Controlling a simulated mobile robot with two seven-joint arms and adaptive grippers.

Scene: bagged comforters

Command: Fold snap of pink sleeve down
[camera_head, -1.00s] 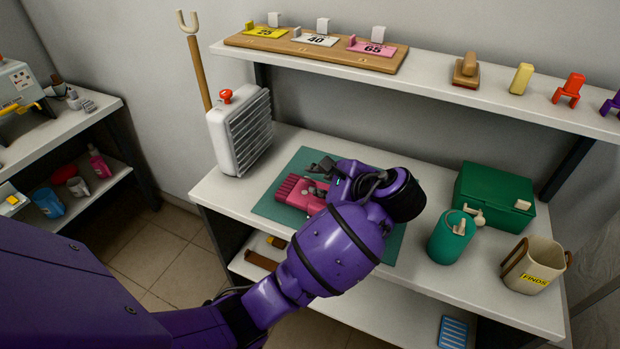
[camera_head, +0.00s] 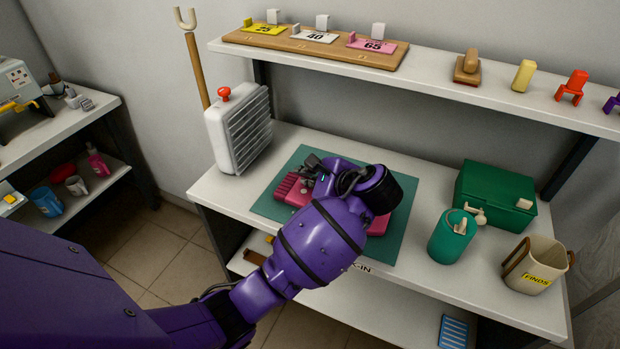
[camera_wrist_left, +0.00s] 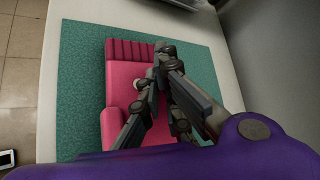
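The pink sleeve (camera_head: 290,188) lies on a teal mat (camera_head: 272,206) on the counter, its ribbed end toward the back left. In the left wrist view the sleeve (camera_wrist_left: 122,76) shows its ribbed cuff at the top and a smooth pink panel below. My left gripper (camera_head: 318,165) is low over the sleeve, and its arm hides the sleeve's right part. My right gripper is out of view.
A white heater-like box (camera_head: 238,132) stands at the counter's back left. A green canister (camera_head: 452,236), a green box (camera_head: 494,196) and a beige bin (camera_head: 535,266) stand at the right. A shelf (camera_head: 440,85) with number cards hangs above. Clear counter lies between mat and canister.

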